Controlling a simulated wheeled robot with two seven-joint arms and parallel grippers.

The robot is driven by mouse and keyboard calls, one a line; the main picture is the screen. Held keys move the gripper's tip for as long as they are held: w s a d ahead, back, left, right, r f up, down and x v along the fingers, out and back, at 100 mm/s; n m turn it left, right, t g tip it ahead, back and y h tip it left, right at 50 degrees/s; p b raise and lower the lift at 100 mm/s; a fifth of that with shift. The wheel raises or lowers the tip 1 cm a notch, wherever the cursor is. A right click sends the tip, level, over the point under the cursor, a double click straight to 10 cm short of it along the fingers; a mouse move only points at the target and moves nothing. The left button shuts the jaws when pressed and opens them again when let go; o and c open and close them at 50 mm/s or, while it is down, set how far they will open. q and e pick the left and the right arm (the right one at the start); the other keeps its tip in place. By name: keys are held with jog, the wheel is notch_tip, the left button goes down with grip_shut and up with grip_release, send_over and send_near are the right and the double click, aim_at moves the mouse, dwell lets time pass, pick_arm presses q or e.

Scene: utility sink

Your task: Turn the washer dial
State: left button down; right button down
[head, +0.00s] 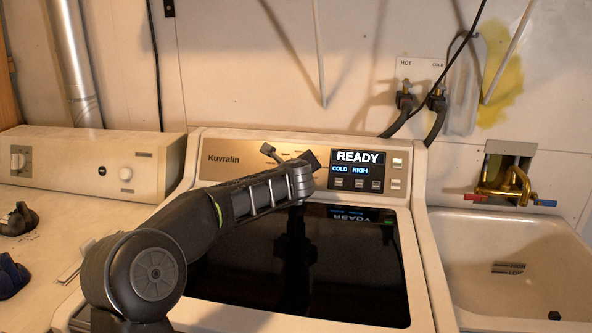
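The washer (190,163) stands in the middle of the head view, with a tan control panel marked Kuvralin. Its display (357,163) reads READY, COLD and HIGH. I cannot make out the washer dial; my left arm's wrist covers the panel just left of the display, and the dial may be behind it. My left gripper (290,156) is at the panel there, its two dark fingers spread apart. I see nothing held between them, and cannot tell whether they touch the panel. My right gripper is not in view.
Small buttons (357,184) sit under the display. The washer's dark glossy lid (330,265) is closed below my arm. Another appliance with knobs (80,160) stands left, with dark items (17,220) on top. A sink (520,265) with a brass faucet (503,183) is right.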

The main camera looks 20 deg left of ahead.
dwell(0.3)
pick_arm(q)
jog(key=c, duration=1.4)
grip_release()
jog(key=b+v, duration=0.1)
jog(key=v, duration=0.6)
jog(key=shift+s, duration=0.35)
jog(key=shift+d, duration=0.2)
